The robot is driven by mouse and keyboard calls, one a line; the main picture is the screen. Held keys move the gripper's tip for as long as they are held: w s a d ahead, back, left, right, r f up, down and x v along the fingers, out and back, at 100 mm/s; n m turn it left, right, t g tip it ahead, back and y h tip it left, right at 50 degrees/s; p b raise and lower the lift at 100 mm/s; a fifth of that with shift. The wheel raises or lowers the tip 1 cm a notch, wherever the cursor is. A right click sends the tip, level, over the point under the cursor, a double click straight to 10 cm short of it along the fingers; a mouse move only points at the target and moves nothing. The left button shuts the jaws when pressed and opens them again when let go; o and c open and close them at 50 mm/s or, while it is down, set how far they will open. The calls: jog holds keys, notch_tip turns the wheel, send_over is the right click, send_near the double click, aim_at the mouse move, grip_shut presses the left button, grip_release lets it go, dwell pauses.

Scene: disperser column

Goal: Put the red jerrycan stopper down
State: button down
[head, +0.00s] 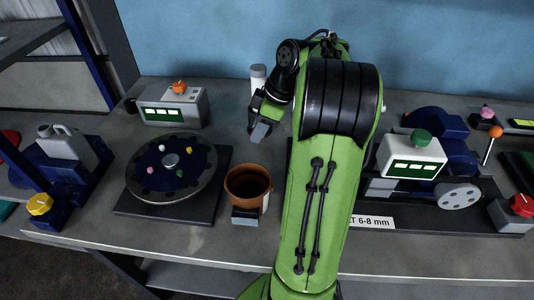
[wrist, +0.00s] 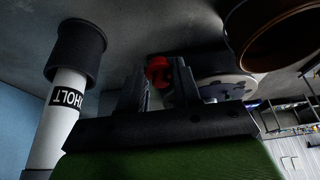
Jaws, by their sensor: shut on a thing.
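My gripper (head: 260,131) hangs over the grey bench, left of my green arm, in the head view. In the wrist view its two dark fingers (wrist: 160,88) are shut on the red jerrycan stopper (wrist: 158,71), which shows between their tips. The stopper is hidden in the head view. The pale grey jerrycan (head: 65,143) stands at the far left on a dark blue stand.
A white bottle (head: 258,76) with a dark cap stands behind my gripper. A brown pot (head: 248,187) is in front of it. A round turntable (head: 150,190) and a box with an orange knob (head: 172,107) lie left. A machine (head: 410,155) stands right.

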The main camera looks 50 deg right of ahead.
aim_at(255, 161)
notch_tip(255, 161, down, 9)
jog(key=b, duration=0.3)
jog(key=shift+a+r+b, duration=0.1)
jog(key=shift+r+b, duration=0.1)
jog(key=shift+b, duration=0.15)
jog(key=shift+f, duration=0.25)
jog(key=c, duration=0.8)
grip_release()
jog(key=shift+r, duration=0.1)
